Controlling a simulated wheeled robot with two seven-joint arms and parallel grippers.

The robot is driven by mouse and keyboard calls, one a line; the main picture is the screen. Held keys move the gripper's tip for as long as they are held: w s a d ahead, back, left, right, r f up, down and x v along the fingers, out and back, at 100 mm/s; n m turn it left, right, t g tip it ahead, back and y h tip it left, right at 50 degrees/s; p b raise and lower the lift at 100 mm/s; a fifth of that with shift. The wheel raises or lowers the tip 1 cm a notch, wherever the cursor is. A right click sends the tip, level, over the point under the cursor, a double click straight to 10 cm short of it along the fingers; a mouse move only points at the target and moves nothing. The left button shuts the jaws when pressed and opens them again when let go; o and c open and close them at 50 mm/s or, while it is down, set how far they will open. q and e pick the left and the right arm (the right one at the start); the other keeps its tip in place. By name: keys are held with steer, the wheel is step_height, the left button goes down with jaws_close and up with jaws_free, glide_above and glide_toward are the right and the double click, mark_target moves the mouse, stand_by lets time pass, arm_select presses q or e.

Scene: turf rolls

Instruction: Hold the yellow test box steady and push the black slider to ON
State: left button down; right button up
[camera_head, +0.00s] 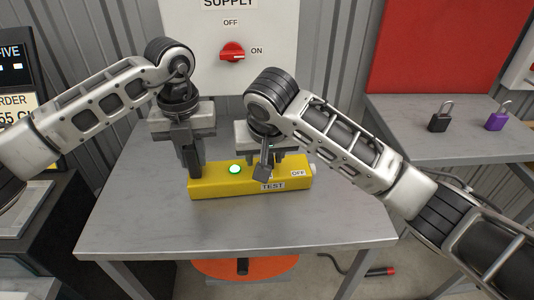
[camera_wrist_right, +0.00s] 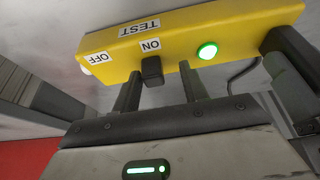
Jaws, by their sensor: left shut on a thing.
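The yellow test box (camera_head: 215,187) lies on the grey table. My left gripper (camera_head: 193,170) is shut on its left end. In the right wrist view, the box (camera_wrist_right: 235,22) shows a black slider (camera_wrist_right: 152,70) beside the ON label (camera_wrist_right: 150,45). The OFF label (camera_wrist_right: 97,58) is farther toward the box's other end. A green lamp (camera_wrist_right: 207,50) is lit. My right gripper (camera_wrist_right: 160,88) is open, with fingers apart and the slider between or just beyond their tips. In the head view, my right gripper (camera_head: 263,158) is over the box and partly hides its top.
A supply panel (camera_head: 190,40) with a red switch (camera_head: 232,52) stands behind the table. A black padlock (camera_head: 440,118) and a purple padlock (camera_head: 497,117) are on a side table at right. The front of the main table (camera_head: 230,228) is clear.

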steer(key=shift+d, duration=0.1)
arm_select(q)
steer(key=shift+a, duration=0.1)
arm_select(e)
steer(key=v, duration=1.2)
arm_select(q)
steer(key=c, duration=1.2)
jaws_free()
steer(key=shift+o, duration=0.2)
